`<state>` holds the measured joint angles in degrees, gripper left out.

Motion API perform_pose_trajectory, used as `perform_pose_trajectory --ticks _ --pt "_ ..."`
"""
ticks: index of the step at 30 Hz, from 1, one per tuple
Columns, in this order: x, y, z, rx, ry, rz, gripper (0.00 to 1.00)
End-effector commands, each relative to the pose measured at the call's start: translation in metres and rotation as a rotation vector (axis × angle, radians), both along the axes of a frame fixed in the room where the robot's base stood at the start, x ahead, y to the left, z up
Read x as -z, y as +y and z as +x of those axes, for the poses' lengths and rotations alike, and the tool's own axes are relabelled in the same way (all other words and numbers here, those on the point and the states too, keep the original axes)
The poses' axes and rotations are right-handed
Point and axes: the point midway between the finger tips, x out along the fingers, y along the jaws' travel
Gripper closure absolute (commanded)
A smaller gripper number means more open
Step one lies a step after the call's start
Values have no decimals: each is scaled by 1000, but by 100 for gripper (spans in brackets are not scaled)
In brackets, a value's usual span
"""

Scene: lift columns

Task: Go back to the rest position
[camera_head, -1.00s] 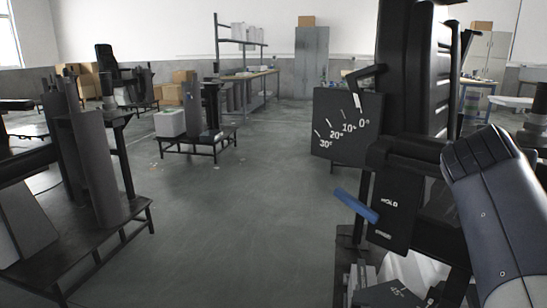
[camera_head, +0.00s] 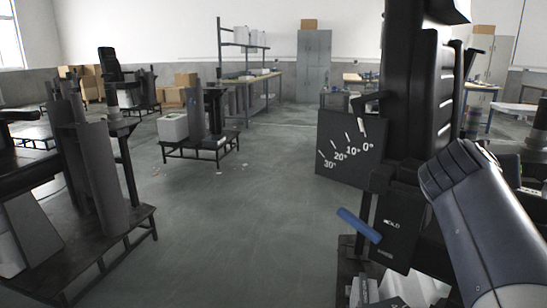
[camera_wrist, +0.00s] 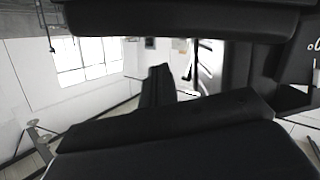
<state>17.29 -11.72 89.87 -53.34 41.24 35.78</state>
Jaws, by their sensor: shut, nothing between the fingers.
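In the head view my arm (camera_head: 490,225) slants up from the bottom right, in front of the lift column (camera_head: 407,85). The column carries a dark angle plate (camera_head: 340,160) marked from 0° to 30°, with a small light pointer near the 0° end. Below it are a black panel (camera_head: 396,238) lettered HOLD and a blue handle (camera_head: 358,225) that slants down to the right. My gripper does not show in the head view. In the wrist view my gripper (camera_wrist: 158,72) appears as dark close-set fingers, shut and empty. Dark parts fill the top and bottom there.
Another dark column stand (camera_head: 100,185) is at the left, and a low stand with a white box (camera_head: 173,128) is farther back. Shelving (camera_head: 250,75) and a grey cabinet (camera_head: 313,65) line the back.

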Motion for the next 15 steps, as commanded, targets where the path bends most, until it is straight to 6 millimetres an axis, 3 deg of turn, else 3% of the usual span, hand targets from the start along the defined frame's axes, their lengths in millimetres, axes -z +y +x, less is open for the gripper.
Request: perform_pose_trajectory --ticks 1,15 --pt "-9 2 2 -2 17 -14 100" --pt "-44 17 18 -2 163 -155 100"
